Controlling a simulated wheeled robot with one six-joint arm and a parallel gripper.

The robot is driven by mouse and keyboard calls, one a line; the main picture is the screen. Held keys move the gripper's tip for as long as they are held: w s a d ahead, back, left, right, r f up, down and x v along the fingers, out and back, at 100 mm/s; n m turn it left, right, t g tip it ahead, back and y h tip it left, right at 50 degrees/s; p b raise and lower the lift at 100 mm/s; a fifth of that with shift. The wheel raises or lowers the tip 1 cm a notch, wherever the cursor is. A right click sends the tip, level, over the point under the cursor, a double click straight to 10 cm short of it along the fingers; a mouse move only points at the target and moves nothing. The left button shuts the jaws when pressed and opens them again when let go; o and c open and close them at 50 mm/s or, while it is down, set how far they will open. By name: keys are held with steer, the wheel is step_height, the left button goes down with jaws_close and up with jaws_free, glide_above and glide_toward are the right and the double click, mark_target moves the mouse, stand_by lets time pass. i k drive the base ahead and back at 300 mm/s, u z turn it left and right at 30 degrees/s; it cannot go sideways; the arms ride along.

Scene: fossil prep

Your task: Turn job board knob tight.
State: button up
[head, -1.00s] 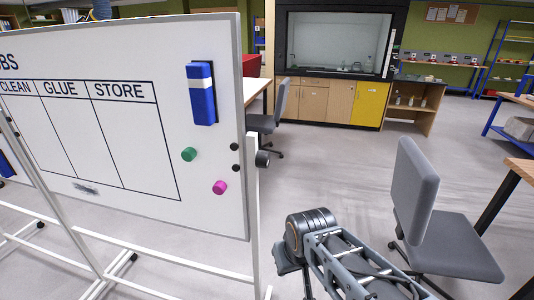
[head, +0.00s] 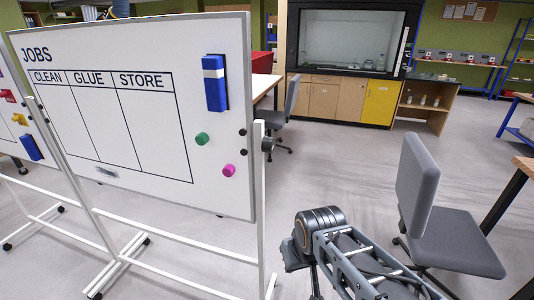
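The job board (head: 140,140) is a white panel headed JOBS with CLEAN, GLUE and STORE columns, on a white wheeled frame at the left. The dark round knob (head: 268,144) sits on the outer side of the frame's right upright, at the board's right edge. My arm reaches in from the bottom right, and its visible part is low and to the right of the knob, apart from it. My gripper's fingertips cannot be made out.
A grey chair (head: 432,205) stands close on the right of my arm. Another grey chair (head: 286,110) is behind the board beside a table (head: 266,85). A fume hood (head: 345,55) stands at the back. The floor (head: 350,160) between is clear.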

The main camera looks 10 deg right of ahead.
mark_target(268, 145)
steer(key=z, duration=0.1)
steer(key=k, duration=0.25)
steer(key=u, duration=1.1)
steer(key=i, duration=0.55)
steer(key=z, duration=0.9)
